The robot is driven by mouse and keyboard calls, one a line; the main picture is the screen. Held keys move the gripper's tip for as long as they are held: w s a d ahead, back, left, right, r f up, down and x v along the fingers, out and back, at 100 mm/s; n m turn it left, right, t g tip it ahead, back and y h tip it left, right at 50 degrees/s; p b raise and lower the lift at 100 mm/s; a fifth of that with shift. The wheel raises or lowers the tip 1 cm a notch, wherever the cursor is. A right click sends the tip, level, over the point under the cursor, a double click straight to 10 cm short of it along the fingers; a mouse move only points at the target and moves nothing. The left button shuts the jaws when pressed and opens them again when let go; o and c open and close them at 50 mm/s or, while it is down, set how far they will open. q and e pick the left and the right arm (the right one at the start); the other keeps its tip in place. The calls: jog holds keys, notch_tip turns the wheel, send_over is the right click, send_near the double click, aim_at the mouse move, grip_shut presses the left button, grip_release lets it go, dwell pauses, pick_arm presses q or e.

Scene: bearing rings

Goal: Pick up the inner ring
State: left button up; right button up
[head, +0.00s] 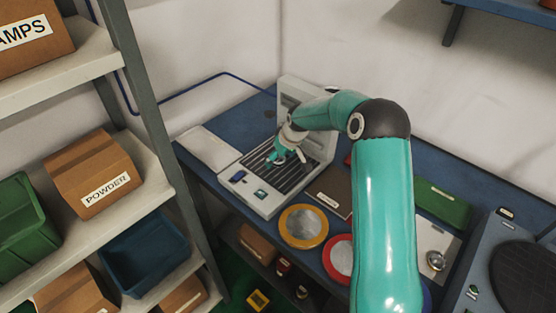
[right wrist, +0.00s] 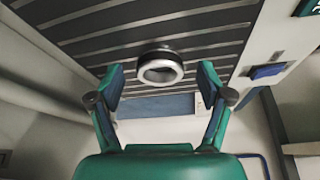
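The ring (right wrist: 160,69) shows in the right wrist view as a short, shiny silver ring with a dark band at its far side. It rests on the dark slotted bed (right wrist: 112,40) of the grey machine. My right gripper (right wrist: 159,72) is open, with one teal finger on each side of the ring and a visible gap to both. In the head view my right gripper (head: 281,157) points down low over the machine bed (head: 262,178), and its fingers mostly hide the ring there. My left gripper is not in view.
The grey machine's upright back (head: 318,147) stands close behind the gripper. A shelf rack (head: 150,150) stands left.

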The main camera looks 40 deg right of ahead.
jog(key=c, duration=1.3)
jog(key=shift+r, duration=0.1)
